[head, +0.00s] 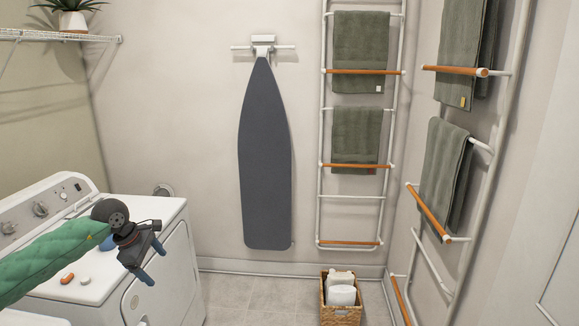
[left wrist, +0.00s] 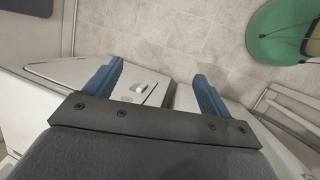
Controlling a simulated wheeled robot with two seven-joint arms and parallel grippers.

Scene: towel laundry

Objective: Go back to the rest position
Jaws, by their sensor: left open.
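My left gripper (head: 153,264) is in the head view at the lower left, in front of the white machine's right side. Its arm comes in from the left, above the machine's top. Its blue fingers are apart with nothing between them; the left wrist view shows the same open gap (left wrist: 158,78). My right gripper is not in view.
A white machine (head: 172,240) stands left, small items on its top. An ironing board (head: 265,160) hangs on the back wall. Green towels (head: 360,45) hang on two ladder racks. A wicker basket (head: 341,312) sits on the floor. Floor (head: 255,290) between machine and basket is clear.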

